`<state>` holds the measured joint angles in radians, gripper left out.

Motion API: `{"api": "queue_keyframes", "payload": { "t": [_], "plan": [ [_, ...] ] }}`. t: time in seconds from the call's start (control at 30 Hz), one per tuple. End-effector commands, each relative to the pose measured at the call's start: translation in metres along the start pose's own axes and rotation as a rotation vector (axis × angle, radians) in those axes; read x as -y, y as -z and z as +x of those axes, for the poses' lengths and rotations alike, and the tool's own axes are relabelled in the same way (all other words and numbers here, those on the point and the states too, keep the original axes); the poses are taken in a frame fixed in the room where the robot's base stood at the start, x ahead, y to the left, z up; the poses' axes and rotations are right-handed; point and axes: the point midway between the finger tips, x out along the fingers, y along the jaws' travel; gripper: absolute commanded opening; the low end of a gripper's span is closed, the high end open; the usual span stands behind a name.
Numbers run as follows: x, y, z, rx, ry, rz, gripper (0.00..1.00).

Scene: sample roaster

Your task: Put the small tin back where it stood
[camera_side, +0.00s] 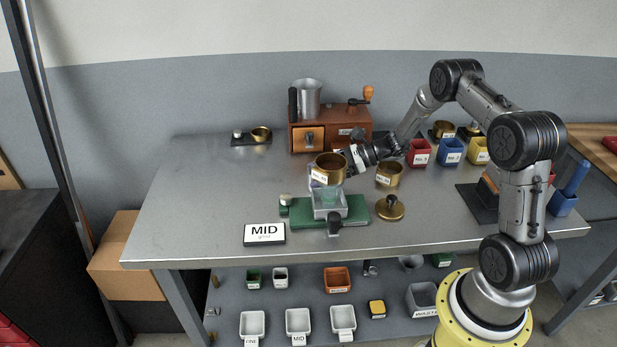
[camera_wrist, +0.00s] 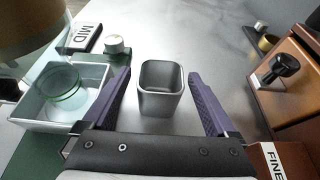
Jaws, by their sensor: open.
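A small square grey metal tin (camera_wrist: 161,88), open at the top and apparently empty, stands upright on the steel table in the wrist view. My gripper (camera_wrist: 159,76) is open, with one purple-padded finger on each side of the tin and a visible gap to both. In the side view my gripper (camera_side: 349,160) is low over the table in front of the wooden grinder (camera_side: 345,132), behind the brass cup (camera_side: 330,167). I cannot make out the tin in the side view; the cup and gripper likely hide it.
Another brass cup (camera_side: 389,174) and a brass lid (camera_side: 390,207) stand to the right.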

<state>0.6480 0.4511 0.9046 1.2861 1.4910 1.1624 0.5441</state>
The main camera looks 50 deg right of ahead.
Motion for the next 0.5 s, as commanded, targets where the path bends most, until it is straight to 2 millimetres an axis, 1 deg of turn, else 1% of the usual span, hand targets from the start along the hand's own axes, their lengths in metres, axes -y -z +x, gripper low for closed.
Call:
{"api": "queue_keyframes", "payload": {
  "t": [0.03,0.2,0.33,0.5],
  "plan": [
    [0.002,0.000,-0.013,0.001,0.005,0.000,0.92],
    [0.002,0.000,-0.047,0.001,0.004,-0.001,0.92],
    [0.001,0.000,-0.067,0.001,0.003,0.000,0.92],
    [0.001,0.000,-0.082,0.001,0.002,0.000,0.92]
  ]
}}
